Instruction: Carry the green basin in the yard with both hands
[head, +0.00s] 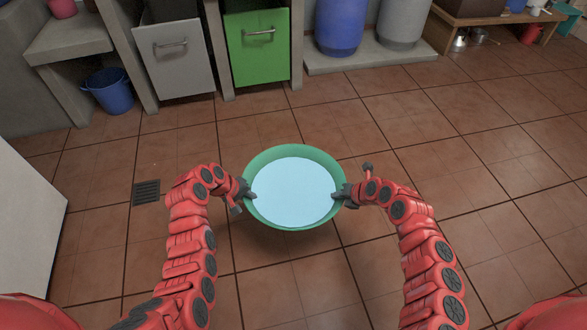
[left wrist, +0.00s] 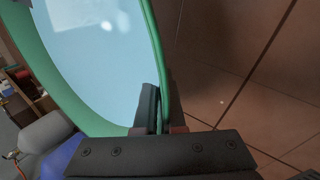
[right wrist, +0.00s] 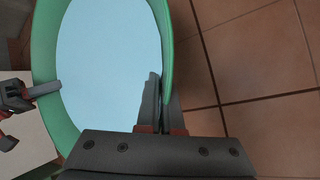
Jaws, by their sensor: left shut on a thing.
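The green basin (head: 290,151) is round, with pale blue water inside, and shows level in the middle of the head view. It appears raised above the tiled floor. My left gripper (head: 248,192) is shut on its left rim; in the left wrist view the rim (left wrist: 155,50) runs between the fingers. My right gripper (head: 344,194) is at the opposite rim. In the right wrist view its fingers (right wrist: 160,110) lie on both sides of the basin wall (right wrist: 45,35) and look closed on it. The fingertips inside the rim show; the basin's underside is hidden.
The brown tiled floor (head: 370,270) around the basin is clear. At the back stand a grey bin (head: 177,62), a green bin (head: 258,60) and a blue barrel (head: 340,25) on a concrete ledge. A blue bucket (head: 110,92) stands at left, near a floor drain (head: 146,193).

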